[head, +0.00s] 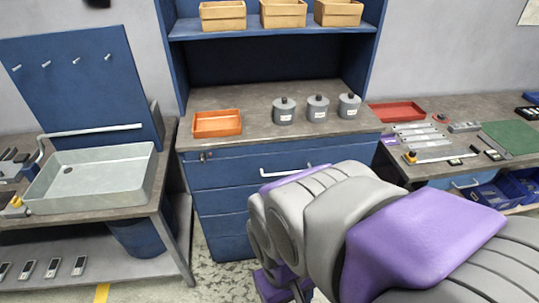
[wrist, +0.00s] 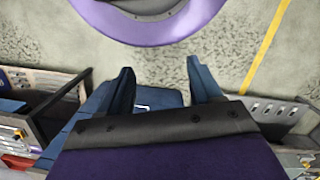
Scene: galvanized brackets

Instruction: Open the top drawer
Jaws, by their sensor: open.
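The blue drawer cabinet (head: 222,225) stands in the middle of the head view under a grey worktop. Its top drawer (head: 228,174) looks shut, flush with the cabinet front. A pale bar handle (head: 288,172) runs across it, partly hidden behind my arm. My gripper (wrist: 161,72) shows in the wrist view with its two dark fingers spread apart and nothing held between them. A blue surface with a small pale handle-like shape (wrist: 143,107) lies beyond and between the fingers, apart from them. In the head view my arm mostly hides the gripper, low in front of the cabinet.
An orange tray (head: 217,123) and several grey canisters (head: 284,111) stand on the worktop. A sink bench (head: 92,175) is at left, a tool bench (head: 452,165) with a red tray (head: 396,111) at right. Speckled floor (head: 222,283) is clear before the cabinet.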

